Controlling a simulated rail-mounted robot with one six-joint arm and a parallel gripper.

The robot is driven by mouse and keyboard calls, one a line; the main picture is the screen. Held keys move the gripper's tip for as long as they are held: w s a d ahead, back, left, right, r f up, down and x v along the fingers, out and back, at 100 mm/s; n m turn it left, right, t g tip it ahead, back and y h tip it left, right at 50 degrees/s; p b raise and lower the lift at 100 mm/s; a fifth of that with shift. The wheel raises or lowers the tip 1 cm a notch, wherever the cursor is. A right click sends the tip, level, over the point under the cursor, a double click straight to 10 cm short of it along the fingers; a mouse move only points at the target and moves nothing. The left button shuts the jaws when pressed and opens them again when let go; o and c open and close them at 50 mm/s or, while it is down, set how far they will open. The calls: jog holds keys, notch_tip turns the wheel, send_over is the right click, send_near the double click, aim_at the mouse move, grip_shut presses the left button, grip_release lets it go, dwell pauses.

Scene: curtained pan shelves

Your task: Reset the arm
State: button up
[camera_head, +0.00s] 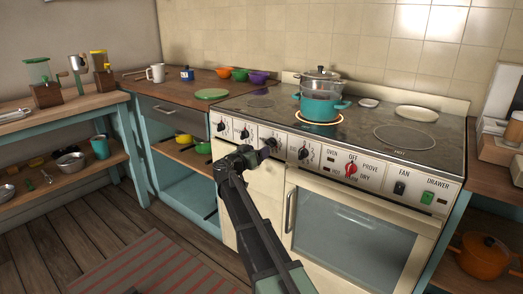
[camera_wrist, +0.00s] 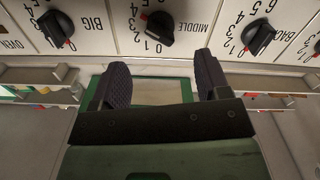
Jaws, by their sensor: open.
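My gripper (camera_head: 262,152) is in front of the stove's control panel (camera_head: 326,160), close to its row of black knobs. In the wrist view my gripper (camera_wrist: 161,68) has its two dark ribbed fingers spread wide with nothing between them. The panel appears upside down there, with a knob marked BIG (camera_wrist: 55,27), a knob marked MIDDLE (camera_wrist: 159,28) and another knob (camera_wrist: 259,38) at the right. The fingertips are just below the MIDDLE knob in that picture; I cannot tell whether they touch the panel.
A teal pot (camera_head: 311,107) with a steamer and lid stands on a burner with a glowing orange rim. The oven door (camera_head: 345,235) with its vertical handle (camera_head: 290,210) is below the panel. Open shelves are left; an orange pot (camera_head: 482,257) is right.

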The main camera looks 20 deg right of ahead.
jog(key=shift+s+a, duration=0.35)
jog(key=shift+a, duration=0.25)
jog(key=s+a+f+n+g+y, duration=0.2)
jog(key=s+f+n+g+y, duration=0.25)
jog(key=s+f, duration=0.7)
jog(key=s+a+f+n+g+y, duration=0.25)
jog(key=s+a+y, duration=0.35)
jog(key=s, duration=0.5)
jog(key=s+a+f+n+g+y, duration=0.25)
jog(key=s+a+y, duration=0.25)
jog(key=s+a, duration=0.45)
notch_tip(320, 180, up, 22)
jog(key=s+p, duration=0.3)
jog(key=p, duration=2)
jog(key=shift+r+t, duration=0.25)
jog(key=shift+t, duration=0.1)
